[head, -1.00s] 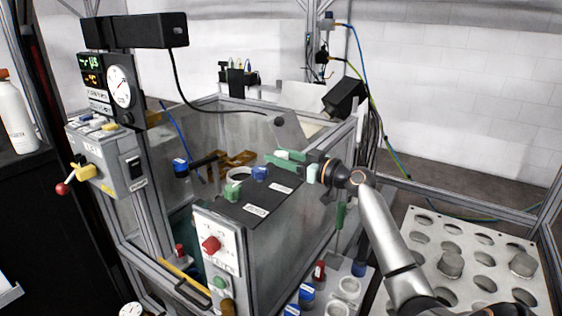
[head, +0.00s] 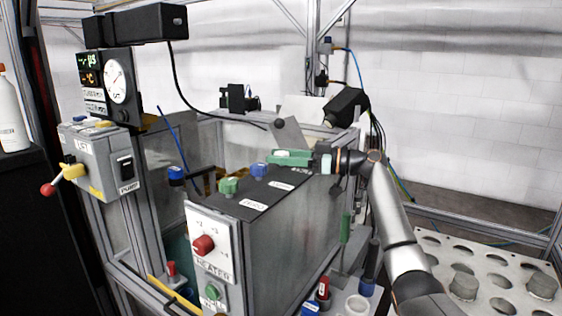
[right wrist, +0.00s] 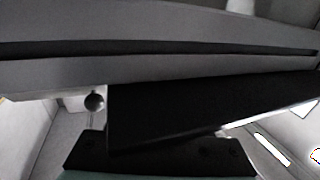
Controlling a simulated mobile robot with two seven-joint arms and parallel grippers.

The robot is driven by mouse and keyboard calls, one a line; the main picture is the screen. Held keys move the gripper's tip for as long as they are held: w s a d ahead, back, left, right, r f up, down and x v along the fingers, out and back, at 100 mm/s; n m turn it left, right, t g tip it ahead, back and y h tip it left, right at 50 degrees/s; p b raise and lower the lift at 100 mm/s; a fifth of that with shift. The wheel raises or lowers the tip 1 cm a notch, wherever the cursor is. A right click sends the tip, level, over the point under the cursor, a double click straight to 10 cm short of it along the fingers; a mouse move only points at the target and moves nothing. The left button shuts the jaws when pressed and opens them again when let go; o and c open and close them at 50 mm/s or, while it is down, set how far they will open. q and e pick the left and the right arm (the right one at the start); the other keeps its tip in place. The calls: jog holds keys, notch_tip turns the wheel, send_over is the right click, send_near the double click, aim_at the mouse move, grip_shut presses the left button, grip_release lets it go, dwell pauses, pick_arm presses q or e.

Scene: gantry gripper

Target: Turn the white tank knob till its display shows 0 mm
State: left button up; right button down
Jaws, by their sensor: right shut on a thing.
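My right gripper (head: 288,158), with green fingers, reaches in from the right over the far end of the dark tank top. It is shut on the white tank knob there, which the fingers hide. A blue knob (head: 258,170) and a green knob (head: 228,186) stand apart from it on the same top. I cannot make out a display reading in mm. My left gripper is not in view.
A panel with a red heater knob (head: 203,245) faces the front of the tank. A meter box (head: 108,80) with lit displays and a dial stands at left. A black camera-like box (head: 346,107) is behind my gripper. A perforated rack (head: 490,262) is at lower right.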

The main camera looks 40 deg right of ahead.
jog(key=c, duration=0.8)
grip_release()
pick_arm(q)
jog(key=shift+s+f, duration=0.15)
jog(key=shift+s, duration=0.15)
pick_arm(e)
jog(key=o, duration=0.4)
pick_arm(q)
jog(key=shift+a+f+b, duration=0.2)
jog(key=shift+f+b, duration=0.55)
jog(key=shift+b, duration=0.45)
pick_arm(e)
jog(key=v, duration=1.2)
jog(key=shift+s+d+r, duration=0.1)
jog(key=shift+s, duration=0.15)
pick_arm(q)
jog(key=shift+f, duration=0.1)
